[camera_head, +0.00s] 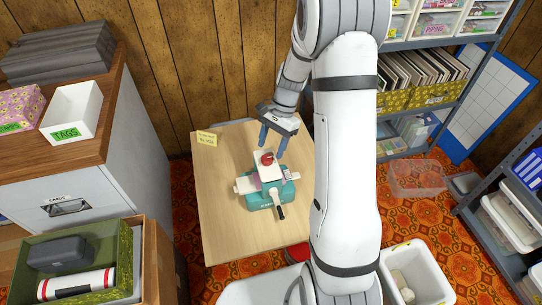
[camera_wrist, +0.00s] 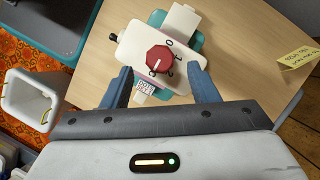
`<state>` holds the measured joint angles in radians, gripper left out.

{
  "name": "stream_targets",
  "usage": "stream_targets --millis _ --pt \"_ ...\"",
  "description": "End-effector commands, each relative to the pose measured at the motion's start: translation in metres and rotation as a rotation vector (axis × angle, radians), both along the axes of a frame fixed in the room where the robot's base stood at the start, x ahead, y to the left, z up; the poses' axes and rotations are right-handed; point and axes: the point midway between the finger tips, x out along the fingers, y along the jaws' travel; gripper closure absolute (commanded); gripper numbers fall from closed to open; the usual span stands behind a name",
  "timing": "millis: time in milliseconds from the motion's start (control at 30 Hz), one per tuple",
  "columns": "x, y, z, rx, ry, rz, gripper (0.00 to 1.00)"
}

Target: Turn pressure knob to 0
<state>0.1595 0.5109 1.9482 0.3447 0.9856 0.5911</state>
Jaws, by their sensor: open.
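The pressure knob (camera_wrist: 160,59) is red and many-sided, with a white pointer line, on the white top plate (camera_wrist: 126,50) of a small teal machine. Dark marks ring it; one by its upper right looks like a 0, and the pointer line is turned toward the lower left, away from that mark. In the head view the knob (camera_head: 267,158) sits on top of the teal machine (camera_head: 258,200) on the wooden table. My gripper (camera_head: 273,148) is above and behind the knob, open. In the wrist view its blue fingers (camera_wrist: 160,80) stand either side of the knob, apart from it.
The wooden table (camera_head: 215,220) is mostly bare around the machine. A yellow note (camera_head: 206,138) lies at its back left corner. A black-handled lever (camera_head: 281,212) sticks out at the machine's front. A cabinet (camera_head: 80,180) stands left, shelves (camera_head: 430,45) right.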

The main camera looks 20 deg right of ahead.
Motion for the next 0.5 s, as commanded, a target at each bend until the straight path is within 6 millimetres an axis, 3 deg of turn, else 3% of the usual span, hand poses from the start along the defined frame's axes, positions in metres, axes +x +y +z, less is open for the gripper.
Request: stream_targets --millis 200,500 --pt "-0.006 0.01 -0.028 0.0 0.0 0.001 0.46" --pt "-0.008 0.013 -0.034 0.0 -0.001 0.002 0.46"
